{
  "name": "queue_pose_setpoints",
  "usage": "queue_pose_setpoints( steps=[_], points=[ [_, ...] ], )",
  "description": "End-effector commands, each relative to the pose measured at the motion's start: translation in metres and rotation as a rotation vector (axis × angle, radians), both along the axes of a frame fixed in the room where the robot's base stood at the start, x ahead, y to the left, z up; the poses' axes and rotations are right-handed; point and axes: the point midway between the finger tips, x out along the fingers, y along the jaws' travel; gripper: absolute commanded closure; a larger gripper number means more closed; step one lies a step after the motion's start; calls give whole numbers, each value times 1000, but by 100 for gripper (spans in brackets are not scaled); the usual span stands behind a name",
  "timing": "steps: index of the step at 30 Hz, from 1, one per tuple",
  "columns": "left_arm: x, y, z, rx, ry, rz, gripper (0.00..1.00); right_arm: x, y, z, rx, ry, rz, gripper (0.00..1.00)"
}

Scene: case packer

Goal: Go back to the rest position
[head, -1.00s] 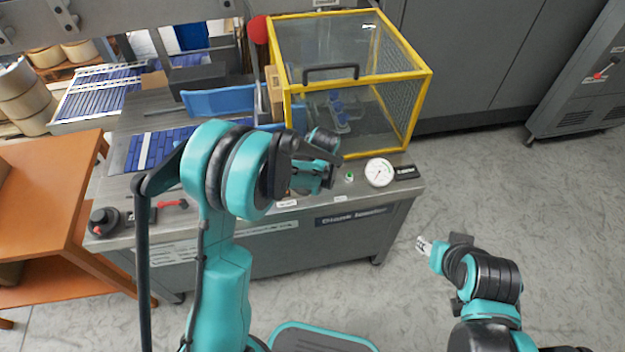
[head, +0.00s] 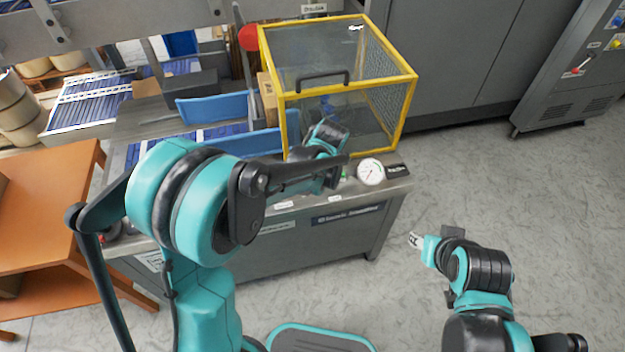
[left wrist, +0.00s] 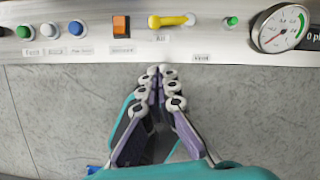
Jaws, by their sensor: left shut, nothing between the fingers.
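My left arm reaches across the front of the machine in the head view; its wrist hides the fingers there. In the left wrist view my left gripper (left wrist: 160,88) is shut and empty, its pale fingertips together just off the edge of the control panel (left wrist: 110,55). It appears apart from the yellow handle (left wrist: 172,20) and the orange switch (left wrist: 121,26). My right gripper (head: 416,241) is over the open floor at right, away from the machine; its fingers are too small to tell open from shut.
A yellow-framed guard box (head: 409,110) stands on the machine behind my left wrist. A pressure gauge (head: 371,172) is on the panel, also in the left wrist view (left wrist: 281,28). An orange table (head: 45,220) is at left. Grey floor (head: 520,220) at right is clear.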

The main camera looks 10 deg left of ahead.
Motion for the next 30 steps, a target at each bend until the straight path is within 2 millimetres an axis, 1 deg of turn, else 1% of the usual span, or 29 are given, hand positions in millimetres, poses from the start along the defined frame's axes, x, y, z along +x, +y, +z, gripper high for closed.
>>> queue_pose_setpoints(
  steps=[3, 17, 20, 23, 25, 26, 27, 29, 30],
  points=[
    [-1, -1, 3, 0, 0, 0, 100, 0, 0, 1, 0, 0, 0, 60],
    [-1, -1, 3, 0, 0, 0, 100, 0, 0, 1, 0, 0, 0, 60],
    [-3, 1, 6, -11, -10, 27, 100, 0, 0, 1, 0, 0, 0, 60],
    [-12, 7, 21, -55, -47, 143, 100, 0, 0, 1, 0, 0, 0, 60],
    [-25, 15, 37, -113, -93, 291, 100, 0, 0, 1, 0, 0, 0, 60],
    [-31, 18, 45, -146, -116, 366, 100, 0, 0, 1, 0, 0, 0, 60],
    [-41, 23, 56, -193, -148, 476, 100, 0, 0, 1, 0, 0, 0, 60],
    [-57, 30, 71, -271, -196, 655, 100, 0, 0, 1, 0, 0, 0, 60],
    [-67, 34, 79, -324, -226, 771, 100, 0, 0, 1, 0, 0, 0, 60]
  ],
)
